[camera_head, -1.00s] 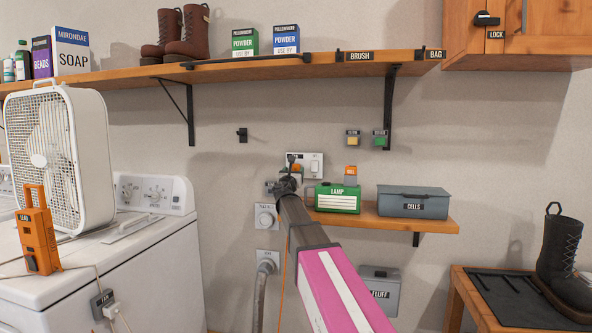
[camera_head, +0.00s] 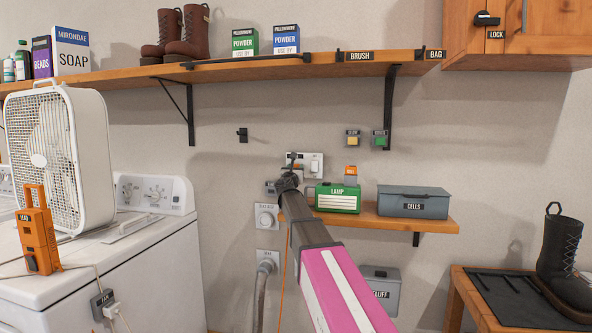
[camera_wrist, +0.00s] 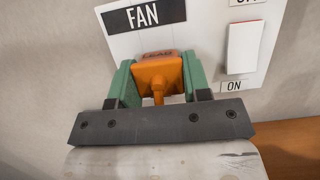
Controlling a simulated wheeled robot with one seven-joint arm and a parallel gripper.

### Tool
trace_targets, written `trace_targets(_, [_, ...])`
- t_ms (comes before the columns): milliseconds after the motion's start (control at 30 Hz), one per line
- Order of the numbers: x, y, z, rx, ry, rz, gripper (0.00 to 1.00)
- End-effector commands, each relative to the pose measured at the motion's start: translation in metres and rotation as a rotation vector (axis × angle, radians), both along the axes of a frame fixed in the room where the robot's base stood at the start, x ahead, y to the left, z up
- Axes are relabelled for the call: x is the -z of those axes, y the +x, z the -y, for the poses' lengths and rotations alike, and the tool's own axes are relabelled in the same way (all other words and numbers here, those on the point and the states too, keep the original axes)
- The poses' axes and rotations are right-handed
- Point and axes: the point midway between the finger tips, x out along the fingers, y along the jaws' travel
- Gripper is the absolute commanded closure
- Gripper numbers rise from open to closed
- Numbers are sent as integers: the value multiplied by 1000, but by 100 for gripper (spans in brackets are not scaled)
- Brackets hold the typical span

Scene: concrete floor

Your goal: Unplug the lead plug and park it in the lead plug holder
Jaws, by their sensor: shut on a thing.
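In the wrist view, my gripper (camera_wrist: 155,82) is shut on the orange lead plug (camera_wrist: 158,73), with one green finger on each side. The plug is at the lower part of a white wall plate (camera_wrist: 205,40) labelled FAN, beside a rocker switch (camera_wrist: 243,48). I cannot tell whether the plug is fully seated or slightly out. In the head view, my gripper (camera_head: 290,178) is at the same plate (camera_head: 315,163), and my arm hides part of the plug. An orange cord (camera_head: 283,270) hangs below the gripper. I cannot make out a lead plug holder for certain.
A small shelf (camera_head: 435,222) right of the gripper carries a green LAMP box (camera_head: 338,198) and a grey CELLS box (camera_head: 413,202). An orange unit (camera_head: 38,240) and a white fan (camera_head: 58,155) stand on the machine at left. A black hook (camera_head: 242,134) is on the wall.

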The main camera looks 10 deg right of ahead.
Motion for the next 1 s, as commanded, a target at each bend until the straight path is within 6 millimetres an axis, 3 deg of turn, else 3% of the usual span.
trace_targets(1000, [0, -12, -5, 0, 0, 0, 89])
